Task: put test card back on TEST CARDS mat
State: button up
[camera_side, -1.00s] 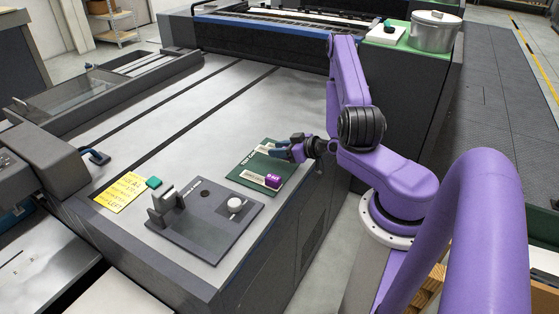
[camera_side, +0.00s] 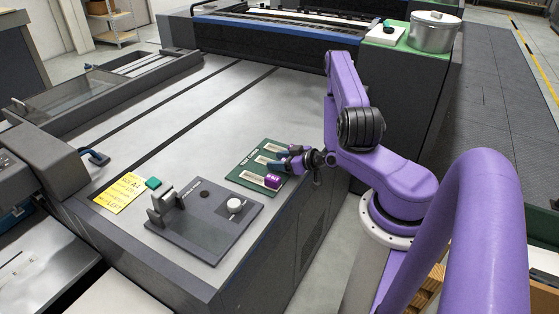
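The dark green TEST CARDS mat (camera_side: 243,171) lies near the right edge of the grey table. Pale card-like strips (camera_side: 254,178) show on it; I cannot tell whether they are loose cards or printed slots. A purple block (camera_side: 273,181) with white lettering sits at the mat's near right corner. My gripper (camera_side: 280,162) is low over the mat's right side, just behind the purple block, and its fingers point left. The fingers are too small and overlapped to tell whether they are open or hold a card.
A dark grey fixture plate (camera_side: 212,232) with an upright bracket (camera_side: 160,208) and a white knob (camera_side: 235,204) lies in front of the mat. The table behind the mat is clear.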

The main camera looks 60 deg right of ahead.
dwell(0.3)
jog(key=shift+s+r, duration=0.15)
jog(key=shift+r, duration=0.05)
jog(key=v, duration=0.8)
jog(key=shift+s+r, duration=0.15)
jog(key=shift+s, duration=0.15)
jog(key=shift+v, duration=1.5)
